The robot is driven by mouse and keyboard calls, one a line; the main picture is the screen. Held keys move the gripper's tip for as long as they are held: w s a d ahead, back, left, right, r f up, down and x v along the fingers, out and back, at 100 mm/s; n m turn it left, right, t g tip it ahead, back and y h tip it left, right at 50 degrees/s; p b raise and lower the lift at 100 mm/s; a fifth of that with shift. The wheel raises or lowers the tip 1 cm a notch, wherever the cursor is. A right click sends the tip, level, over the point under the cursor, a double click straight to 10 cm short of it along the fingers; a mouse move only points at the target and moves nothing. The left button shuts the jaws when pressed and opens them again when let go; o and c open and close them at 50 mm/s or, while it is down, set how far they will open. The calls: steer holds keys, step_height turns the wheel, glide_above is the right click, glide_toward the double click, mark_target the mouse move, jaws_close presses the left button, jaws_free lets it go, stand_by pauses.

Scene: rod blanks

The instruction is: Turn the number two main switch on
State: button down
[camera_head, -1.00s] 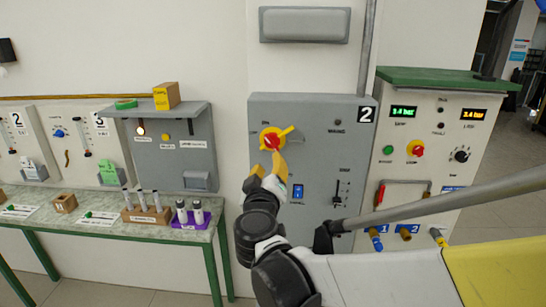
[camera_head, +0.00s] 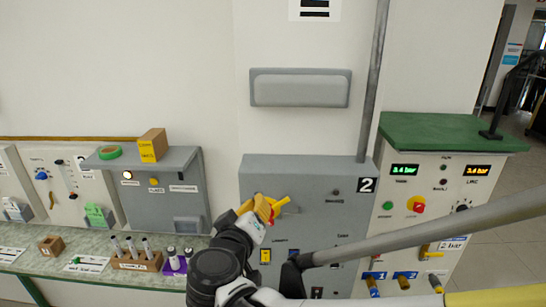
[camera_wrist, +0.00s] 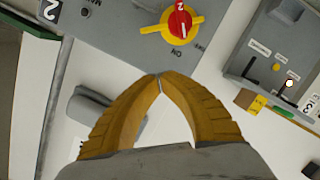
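The main switch (camera_wrist: 179,22) is a red knob with a yellow bar handle, on the grey cabinet (camera_head: 318,225) marked 2 (camera_head: 366,185). In the wrist view ON and OFF lettering shows beside the knob. In the head view the yellow handle (camera_head: 281,204) points up and right, and my gripper partly hides the knob. My gripper (camera_wrist: 159,76) has yellow fingers whose tips meet, with nothing visible between them. The tips appear apart from the knob in the wrist view. In the head view my gripper (camera_head: 266,211) is at the switch's left side.
A pressure panel (camera_head: 425,185) with a green top stands to the right. A grey pipe (camera_head: 370,90) runs up the wall. On the left, a grey shelf unit (camera_head: 160,190) stands behind a bench with tubes in a wooden rack (camera_head: 137,262).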

mark_target(276, 194)
steer(key=p+x, duration=0.1)
steer(key=x, duration=0.9)
steer(key=shift+s+d, duration=0.1)
steer(key=shift+s+d+f+p, duration=0.1)
steer(key=shift+d+f+p, duration=0.1)
steer(key=shift+d+f, duration=0.25)
steer(key=shift+s+d+f+p, duration=0.15)
steer(key=shift+d+f, duration=0.15)
steer(key=shift+f, duration=0.3)
steer(key=shift+d+f, duration=0.4)
steer(key=shift+f, duration=0.2)
